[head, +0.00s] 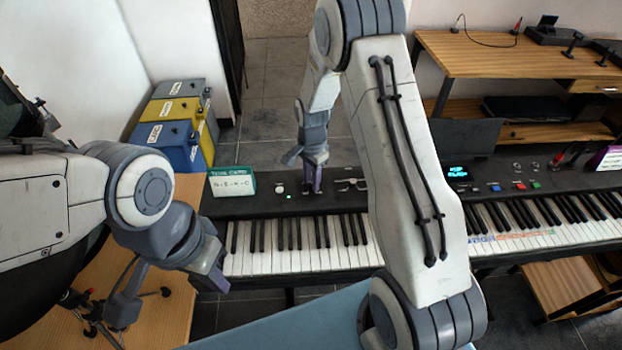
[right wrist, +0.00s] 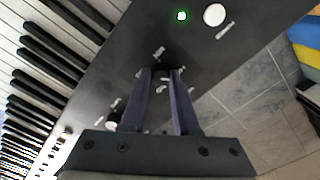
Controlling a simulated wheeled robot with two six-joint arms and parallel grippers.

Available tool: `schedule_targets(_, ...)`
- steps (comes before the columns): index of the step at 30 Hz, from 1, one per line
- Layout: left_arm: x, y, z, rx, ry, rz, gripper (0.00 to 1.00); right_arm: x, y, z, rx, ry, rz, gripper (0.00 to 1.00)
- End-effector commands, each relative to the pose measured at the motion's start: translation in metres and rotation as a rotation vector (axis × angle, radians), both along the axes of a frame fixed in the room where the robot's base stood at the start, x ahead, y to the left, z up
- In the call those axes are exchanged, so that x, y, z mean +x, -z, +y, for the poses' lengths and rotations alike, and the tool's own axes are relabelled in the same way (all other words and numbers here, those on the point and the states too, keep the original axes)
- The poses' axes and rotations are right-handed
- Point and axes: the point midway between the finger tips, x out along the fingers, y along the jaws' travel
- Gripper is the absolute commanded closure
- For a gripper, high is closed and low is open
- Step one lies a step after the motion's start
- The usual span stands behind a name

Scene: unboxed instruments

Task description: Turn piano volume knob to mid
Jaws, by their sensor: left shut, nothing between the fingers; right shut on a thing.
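The piano (head: 300,245) has a black control panel along its back edge, above the keys. My right gripper (head: 313,190) reaches down onto this panel, to the right of the tuning card. In the right wrist view the gripper's two purple fingers (right wrist: 161,72) close on a small dark knob at the panel. The knob is mostly hidden between the fingertips, so its pointer cannot be read. Small white marks surround it. My left gripper (head: 213,278) is shut and empty, beside the left end of the keys.
A green and white card (head: 232,182) stands on the panel's left end. A white round control (right wrist: 214,15) and a green-lit button (right wrist: 182,16) lie near the knob. Blue, yellow and grey boxes (head: 180,110) stand behind. A wooden desk (head: 490,55) is at back right.

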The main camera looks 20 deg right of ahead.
Motion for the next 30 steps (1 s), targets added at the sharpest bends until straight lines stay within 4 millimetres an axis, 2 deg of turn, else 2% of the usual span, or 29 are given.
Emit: schedule_targets(30,0.0000,-0.0040,0.0000,0.000,0.000,0.000,1.00,0.0034,-0.0018,0.0008,0.003,0.964,-0.010,1.00)
